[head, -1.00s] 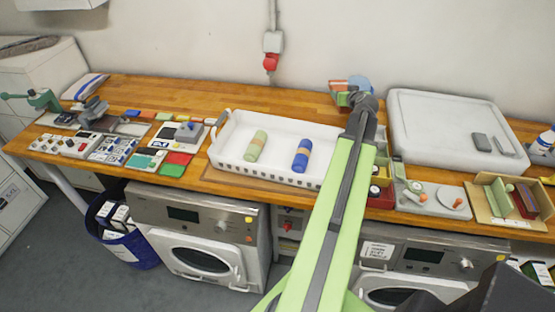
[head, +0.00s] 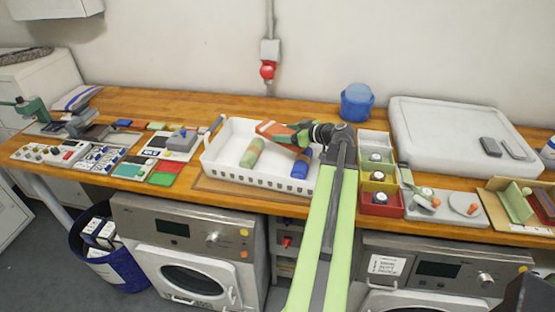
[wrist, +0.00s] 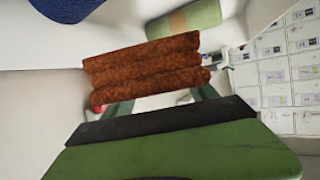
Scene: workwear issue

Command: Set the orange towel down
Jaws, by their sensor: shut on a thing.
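My gripper (head: 292,132) is over the white basket (head: 215,170) in the head view, shut on the orange towel (head: 270,128). In the wrist view the folded, ribbed orange towel (wrist: 145,70) lies across the fingertips (wrist: 152,97). The basket holds a rolled green towel (head: 251,153) and a rolled blue towel (head: 301,164). The blue roll (wrist: 65,7) and green roll (wrist: 192,17) also show beyond the orange towel in the wrist view. My arm is close beside the blue roll and covers the basket's right end.
Small coloured bins (head: 380,178) stand right of the basket, with a blue tub (head: 357,103) behind. A large white lidded box (head: 450,130) is at the right. Devices and coloured cards (head: 165,172) crowd the left. Bare wood shows behind the basket.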

